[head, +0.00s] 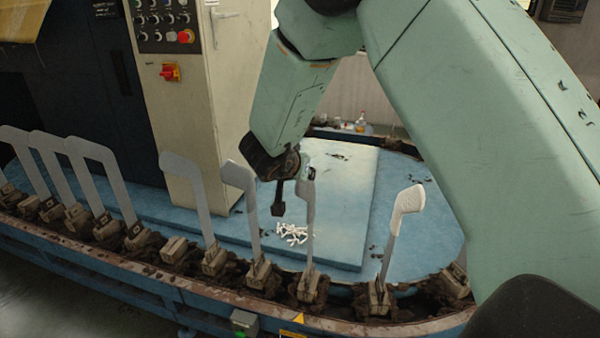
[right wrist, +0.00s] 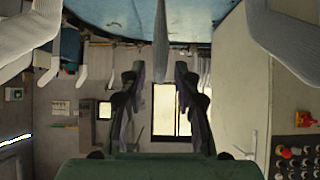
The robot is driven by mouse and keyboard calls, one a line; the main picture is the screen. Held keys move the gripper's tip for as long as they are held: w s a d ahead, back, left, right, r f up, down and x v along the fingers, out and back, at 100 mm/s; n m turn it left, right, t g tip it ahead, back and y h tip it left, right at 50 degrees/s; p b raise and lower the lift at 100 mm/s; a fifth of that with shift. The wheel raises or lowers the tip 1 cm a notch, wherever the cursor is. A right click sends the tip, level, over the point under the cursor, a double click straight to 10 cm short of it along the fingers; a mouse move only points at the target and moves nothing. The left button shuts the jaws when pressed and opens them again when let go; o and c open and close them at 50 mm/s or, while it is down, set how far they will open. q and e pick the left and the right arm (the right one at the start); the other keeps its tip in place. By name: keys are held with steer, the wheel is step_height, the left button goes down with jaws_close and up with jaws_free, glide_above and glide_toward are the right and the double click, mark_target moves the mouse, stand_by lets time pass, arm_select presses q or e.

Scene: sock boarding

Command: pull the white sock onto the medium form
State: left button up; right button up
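A form (head: 408,200) at the right end of the row has a whiter upper part, with an edge above its narrow stem; this looks like the white sock pulled over it. My right gripper (head: 294,192) points down beside the top of another upright form (head: 308,220), seen nearly edge-on. In the right wrist view the gripper (right wrist: 160,80) has its fingers apart and nothing shut between them. A form (right wrist: 161,40) shows edge-on beyond the gap. I cannot tell which form is the medium one. My left gripper is out of view.
More grey forms (head: 187,180) stand on clamps along the curved track (head: 130,275). A pile of small white pieces (head: 292,233) lies on the blue table (head: 345,205). A cream control cabinet (head: 185,100) stands at the back left.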

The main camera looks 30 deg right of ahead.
steer(key=shift+o, duration=0.4)
steer(key=shift+s+a+r, duration=0.1)
steer(key=shift+r, duration=0.05)
steer(key=v, duration=0.7)
steer(key=shift+s+a, duration=0.1)
